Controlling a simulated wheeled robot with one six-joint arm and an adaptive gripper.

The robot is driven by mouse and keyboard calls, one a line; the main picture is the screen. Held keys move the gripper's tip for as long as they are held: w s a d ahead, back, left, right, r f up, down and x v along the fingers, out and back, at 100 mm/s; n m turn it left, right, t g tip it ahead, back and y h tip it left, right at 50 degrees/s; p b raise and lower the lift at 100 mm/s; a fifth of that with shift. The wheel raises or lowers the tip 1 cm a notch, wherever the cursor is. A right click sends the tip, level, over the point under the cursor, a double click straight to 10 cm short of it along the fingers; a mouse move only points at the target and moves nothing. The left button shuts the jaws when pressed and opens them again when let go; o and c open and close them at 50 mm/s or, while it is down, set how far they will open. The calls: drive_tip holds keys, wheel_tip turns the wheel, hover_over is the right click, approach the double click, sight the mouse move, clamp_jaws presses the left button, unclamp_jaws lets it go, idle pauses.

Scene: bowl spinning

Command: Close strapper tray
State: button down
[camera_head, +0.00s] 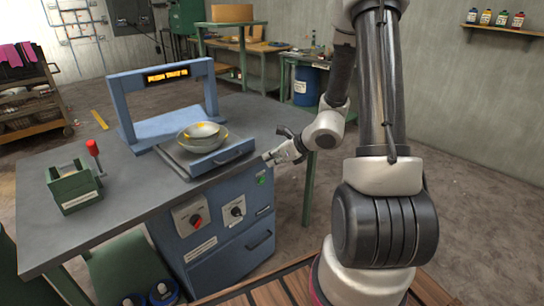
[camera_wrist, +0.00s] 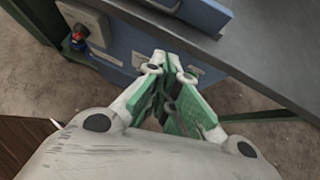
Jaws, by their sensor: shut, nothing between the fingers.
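The strapper (camera_head: 168,100) is a blue frame with a lit orange display on a grey table. Its tray (camera_head: 172,155) is pulled out toward me, with a blue front and a dark handle (camera_head: 229,158). A metal bowl (camera_head: 202,136) with yellowish marks sits on the tray. My gripper (camera_head: 272,158) is to the right of the tray front, near the table's edge and apart from the handle. In the wrist view my gripper (camera_wrist: 172,62) has its green-padded fingers together and empty. Blue parts, probably the tray front (camera_wrist: 205,14), show at the top there.
Below the table is a blue cabinet front with a red knob (camera_head: 196,220), another switch and a lower drawer handle. A green box with a red-topped lever (camera_head: 75,186) stands on the table at left. Open floor lies right of the table.

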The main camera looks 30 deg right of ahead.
drive_tip(key=w+a+f, duration=0.3)
drive_tip(key=w+a, duration=0.1)
drive_tip(key=w, duration=0.3)
drive_tip(key=shift+w+a+f, duration=0.2)
drive_tip(key=shift+w+a, duration=0.05)
drive_tip(key=shift+w, duration=0.1)
